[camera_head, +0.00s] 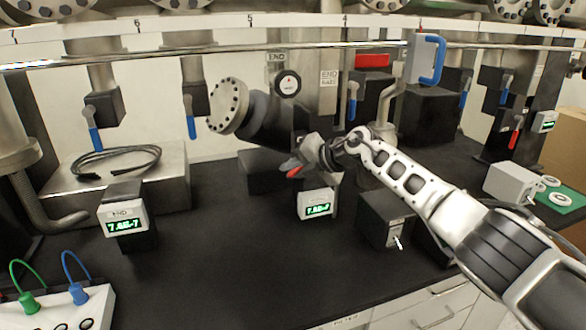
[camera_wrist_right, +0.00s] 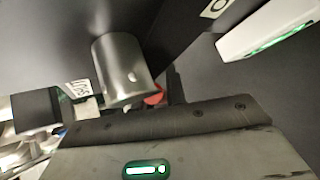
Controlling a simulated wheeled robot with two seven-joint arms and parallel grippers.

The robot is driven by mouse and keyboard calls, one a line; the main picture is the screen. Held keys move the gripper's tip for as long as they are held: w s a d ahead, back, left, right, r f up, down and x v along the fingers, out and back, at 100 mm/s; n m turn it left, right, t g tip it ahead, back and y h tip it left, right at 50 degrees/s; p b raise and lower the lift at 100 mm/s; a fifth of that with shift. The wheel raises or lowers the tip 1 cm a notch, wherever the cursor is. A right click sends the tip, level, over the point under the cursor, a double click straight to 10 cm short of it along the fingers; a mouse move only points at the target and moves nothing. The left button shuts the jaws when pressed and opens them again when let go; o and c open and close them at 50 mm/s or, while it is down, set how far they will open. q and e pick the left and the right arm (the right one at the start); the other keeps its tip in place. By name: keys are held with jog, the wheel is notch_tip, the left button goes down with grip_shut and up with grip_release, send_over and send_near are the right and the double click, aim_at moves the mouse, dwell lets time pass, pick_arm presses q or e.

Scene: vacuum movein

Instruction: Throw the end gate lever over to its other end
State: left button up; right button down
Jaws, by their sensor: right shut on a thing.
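The end gate lever has a red handle (camera_head: 293,172) that shows at my right gripper (camera_head: 294,165), low in front of the grey flanged valve body in the head view. My right gripper is shut on the lever; its fingers hide most of it. In the right wrist view a small red part (camera_wrist_right: 153,95) of the lever shows beside a grey metal cylinder (camera_wrist_right: 122,68), just beyond the gripper's dark edge. My left gripper is not in view.
Blue levers (camera_head: 191,127) hang from neighbouring valves. A dark box with a toggle (camera_head: 385,220) stands under my right forearm. The black bench is clear at centre front.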

jog(key=c, duration=1.4)
grip_release()
jog(key=shift+c, duration=0.2)
jog(key=shift+s+d+r, duration=0.2)
jog(key=shift+d+r, duration=0.1)
jog(key=shift+d, duration=0.1)
jog(key=b+v, duration=0.1)
jog(key=v, duration=1.4)
jog(key=shift+s+f, duration=0.1)
